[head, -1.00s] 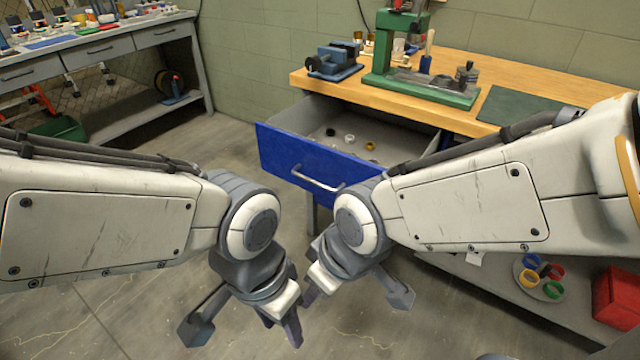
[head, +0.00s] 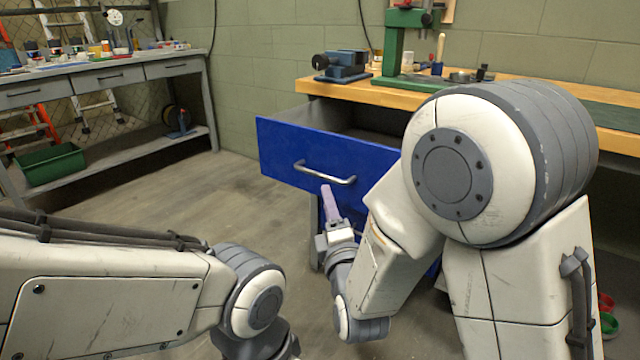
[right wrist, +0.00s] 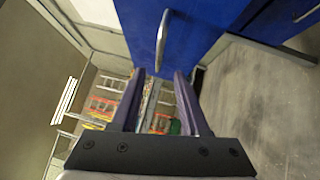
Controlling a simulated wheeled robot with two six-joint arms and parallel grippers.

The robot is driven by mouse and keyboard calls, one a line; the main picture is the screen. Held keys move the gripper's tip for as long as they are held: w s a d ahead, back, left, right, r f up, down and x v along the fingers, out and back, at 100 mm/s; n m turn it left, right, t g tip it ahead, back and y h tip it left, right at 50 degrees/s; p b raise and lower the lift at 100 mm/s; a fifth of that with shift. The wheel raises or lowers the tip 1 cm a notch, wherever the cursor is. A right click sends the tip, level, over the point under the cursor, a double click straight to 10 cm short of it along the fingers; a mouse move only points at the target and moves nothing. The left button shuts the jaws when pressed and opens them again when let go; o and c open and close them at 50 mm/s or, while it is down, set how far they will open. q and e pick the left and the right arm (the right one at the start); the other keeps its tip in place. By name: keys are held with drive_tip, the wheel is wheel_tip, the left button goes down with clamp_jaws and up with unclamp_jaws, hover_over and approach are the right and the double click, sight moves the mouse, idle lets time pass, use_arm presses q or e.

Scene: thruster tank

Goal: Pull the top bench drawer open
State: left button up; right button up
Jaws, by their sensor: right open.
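The blue top bench drawer (head: 282,155) stands pulled out from under the wooden bench top, its inside partly showing. Its silver bar handle (head: 325,173) is on the front face. My right gripper (head: 330,190) is just below and in front of the handle, pointing up towards it. In the right wrist view its two purple fingers (right wrist: 160,85) are apart with nothing between them. There the handle (right wrist: 163,40) lies just beyond the fingertips, and I see no contact. My left arm comes in at the lower left; its fingers are below the picture.
A vise (head: 342,66) and a green press (head: 393,45) stand on the bench top (head: 380,95). My right arm hides the drawer's right part. A grey workbench (head: 108,77) with a green bin (head: 50,165) is at the left. The floor between is clear.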

sight(320, 176)
drive_tip(key=x, duration=0.9)
drive_tip(key=shift+w+a+r+b, duration=0.1)
drive_tip(key=shift+w+b, duration=0.25)
drive_tip(key=shift+w, duration=0.05)
clamp_jaws()
idle(0.9)
